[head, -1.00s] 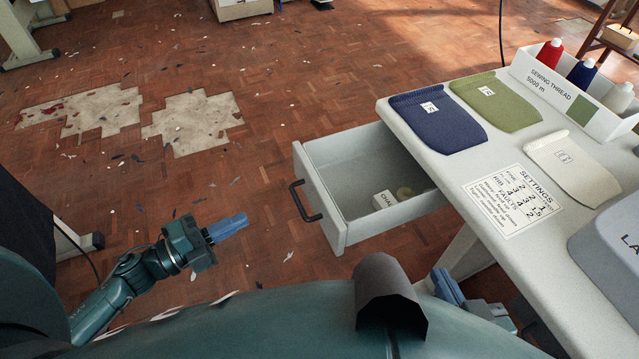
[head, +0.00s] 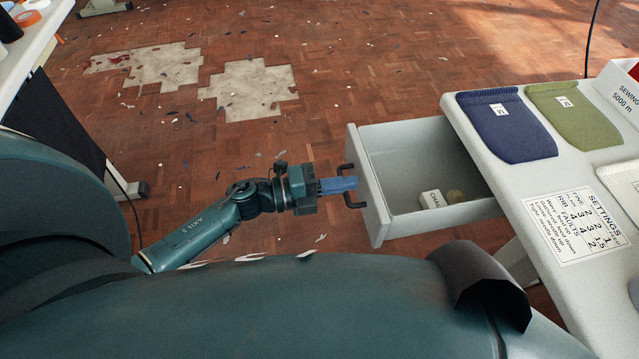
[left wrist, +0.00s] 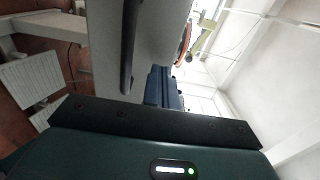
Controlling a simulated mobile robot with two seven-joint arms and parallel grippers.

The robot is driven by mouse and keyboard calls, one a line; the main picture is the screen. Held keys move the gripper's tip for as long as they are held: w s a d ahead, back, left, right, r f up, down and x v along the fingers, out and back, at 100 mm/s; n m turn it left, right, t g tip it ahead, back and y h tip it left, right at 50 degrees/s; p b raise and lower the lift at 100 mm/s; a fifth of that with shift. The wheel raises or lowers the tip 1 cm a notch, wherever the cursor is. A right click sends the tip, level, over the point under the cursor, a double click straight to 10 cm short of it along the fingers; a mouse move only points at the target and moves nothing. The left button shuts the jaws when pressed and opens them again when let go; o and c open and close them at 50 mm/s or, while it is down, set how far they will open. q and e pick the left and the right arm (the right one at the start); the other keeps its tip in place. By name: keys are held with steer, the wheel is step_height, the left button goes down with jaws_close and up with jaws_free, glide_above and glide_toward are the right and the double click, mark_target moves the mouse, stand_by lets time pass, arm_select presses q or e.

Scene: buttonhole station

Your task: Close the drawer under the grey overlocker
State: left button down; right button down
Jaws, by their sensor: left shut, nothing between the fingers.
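The drawer (head: 370,199) under the pale table is open, sticking out to the left, with a light grey front and a dark bar handle (head: 352,203). A small chalk box and a round yellowish item lie inside. My left gripper (head: 352,183) is shut and empty, its blue fingers at the handle and drawer front. The left wrist view shows the fingers (left wrist: 163,88) beside the drawer front (left wrist: 158,40) and handle (left wrist: 130,45); I cannot tell whether they touch. Only a sliver of a grey machine body (head: 634,292) shows at the right edge. My right gripper is out of view.
The table (head: 540,190) carries a navy pocket (head: 505,125), a green pocket (head: 572,112), a settings card (head: 572,226) and part of a thread box (head: 622,92). Another table (head: 30,50) stands at the upper left. The floor left of the drawer is open, with scattered scraps.

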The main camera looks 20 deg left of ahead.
arm_select(q)
steer(key=shift+w+d, duration=0.3)
steer(key=shift+d, duration=0.15)
steer(key=shift+d, duration=0.1)
